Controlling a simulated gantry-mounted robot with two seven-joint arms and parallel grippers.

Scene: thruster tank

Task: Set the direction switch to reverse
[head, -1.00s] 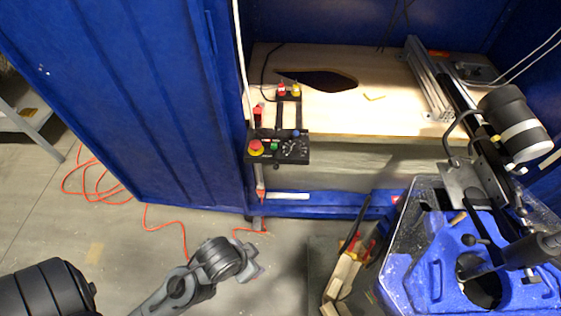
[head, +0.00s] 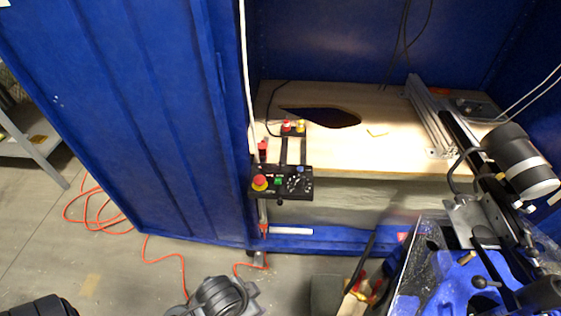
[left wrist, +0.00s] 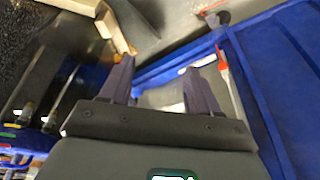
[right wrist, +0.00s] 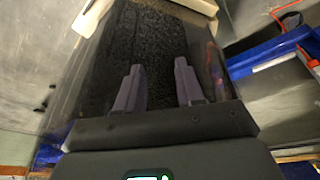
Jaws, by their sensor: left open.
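A small black control box (head: 281,181) hangs at the front edge of the wooden bench. It carries a red stop button on yellow (head: 260,183), a green button (head: 278,181) and a dial or knob with white markings (head: 299,183). Which control is the direction switch, and its setting, are too small to tell. My left gripper (head: 250,292) is at the bottom edge of the head view, below and apart from the box. Its fingers are open and empty in the left wrist view (left wrist: 160,85). My right gripper (right wrist: 160,85) has its fingers apart and empty in the right wrist view.
A blue cabinet door (head: 130,130) stands left of the box. The wooden bench (head: 350,152) runs behind it. A black cylinder with a white band (head: 522,162) and a blue case (head: 428,265) crowd the right. An orange cable (head: 165,255) lies on the floor.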

